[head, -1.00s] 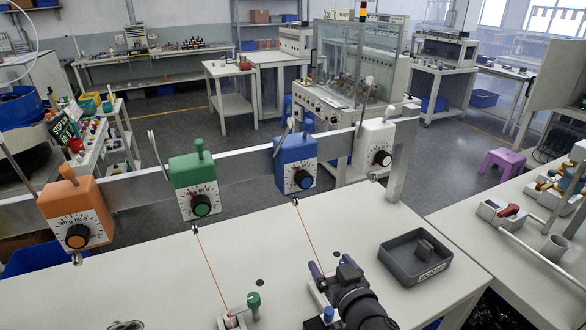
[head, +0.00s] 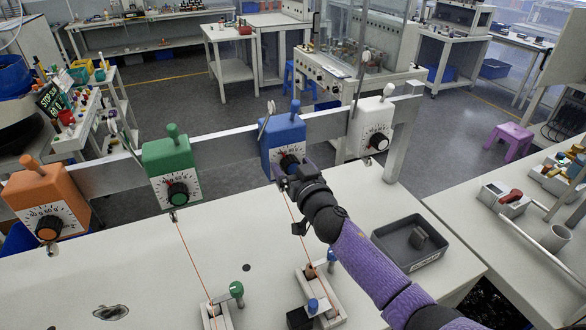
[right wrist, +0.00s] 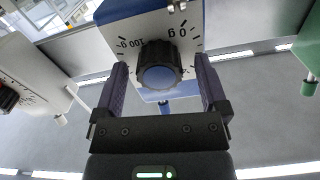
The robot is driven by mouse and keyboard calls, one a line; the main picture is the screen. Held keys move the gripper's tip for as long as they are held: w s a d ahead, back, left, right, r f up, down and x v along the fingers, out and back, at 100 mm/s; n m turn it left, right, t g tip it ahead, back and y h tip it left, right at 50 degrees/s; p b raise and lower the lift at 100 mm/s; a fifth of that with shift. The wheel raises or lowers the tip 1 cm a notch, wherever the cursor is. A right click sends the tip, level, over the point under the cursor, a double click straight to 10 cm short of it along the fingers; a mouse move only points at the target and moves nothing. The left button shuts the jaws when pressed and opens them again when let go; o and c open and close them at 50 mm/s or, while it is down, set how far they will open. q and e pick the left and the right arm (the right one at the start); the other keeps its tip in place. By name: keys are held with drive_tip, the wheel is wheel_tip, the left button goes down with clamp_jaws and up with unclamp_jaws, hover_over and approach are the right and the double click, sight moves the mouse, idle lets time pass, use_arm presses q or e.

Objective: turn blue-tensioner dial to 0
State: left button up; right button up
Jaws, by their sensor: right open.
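The blue tensioner (head: 283,136) hangs on the metal rail between the green and white tensioners. Its black dial with a blue cap (right wrist: 159,71) shows large in the right wrist view, on a white face with printed numbers. My right gripper (head: 287,174) is at the dial in the head view. In the right wrist view its two fingers (right wrist: 160,85) stand apart, one on each side of the dial, with gaps between fingers and dial. In the head view the gripper partly hides the dial, and its setting cannot be read. My left gripper is not in view.
Orange (head: 42,198), green (head: 168,158) and white (head: 372,125) tensioners hang on the same metal rail (head: 225,149). Orange threads run down from the green and blue ones. A dark tray (head: 385,244) stands right of my right arm.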

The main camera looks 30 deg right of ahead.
drive_tip(key=shift+w, duration=0.1)
drive_tip(key=shift+c, duration=1.1)
clamp_jaws()
drive_tip(key=shift+n, duration=0.3)
